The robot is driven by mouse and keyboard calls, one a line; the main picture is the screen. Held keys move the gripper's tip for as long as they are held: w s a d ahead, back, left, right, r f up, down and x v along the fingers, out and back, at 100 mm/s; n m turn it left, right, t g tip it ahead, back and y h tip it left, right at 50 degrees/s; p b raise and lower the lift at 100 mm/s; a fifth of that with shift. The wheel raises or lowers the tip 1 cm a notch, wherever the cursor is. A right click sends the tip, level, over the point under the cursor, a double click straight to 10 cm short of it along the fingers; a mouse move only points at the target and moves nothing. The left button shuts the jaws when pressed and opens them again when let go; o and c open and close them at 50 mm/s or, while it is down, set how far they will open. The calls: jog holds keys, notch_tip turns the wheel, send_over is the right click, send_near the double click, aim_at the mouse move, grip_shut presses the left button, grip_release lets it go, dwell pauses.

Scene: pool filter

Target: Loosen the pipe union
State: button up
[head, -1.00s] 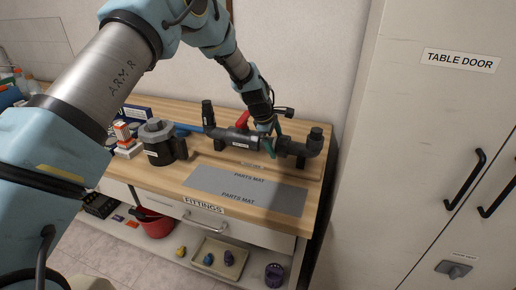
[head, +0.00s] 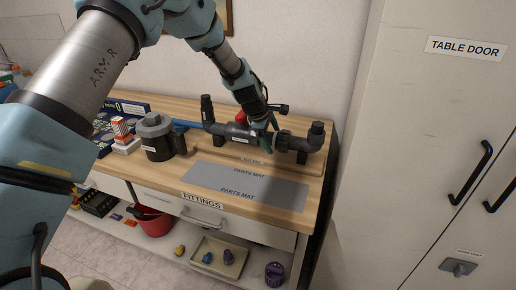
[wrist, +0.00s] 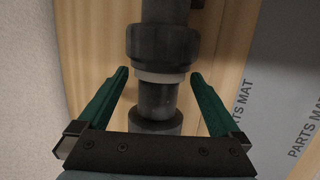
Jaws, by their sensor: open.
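A dark pipe run (head: 240,135) lies along the back of the wooden bench, with an upright stub at its left end and an elbow at its right end. The pipe union's ribbed dark nut (wrist: 162,46) shows at the top middle of the wrist view, with a pale ring (wrist: 162,77) just below it. My gripper (wrist: 160,73) is open. Its green fingers stand on either side of the pipe near the pale ring, with visible gaps on both sides. The head view shows my gripper (head: 268,138) over the pipe; the arm and fingers hide part of the union there.
A grey parts mat (head: 240,185) lies in front of the pipe with clear room on it. A black filter pot (head: 156,138) stands at left. A red handle (head: 241,117) is behind the pipe. A wall and a tall cabinet (head: 440,130) bound the bench.

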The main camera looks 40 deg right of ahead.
jog(key=shift+s+d+r, duration=0.1)
jog(key=shift+s, duration=0.05)
jog(key=shift+s+d, duration=0.3)
jog(key=shift+s, duration=0.15)
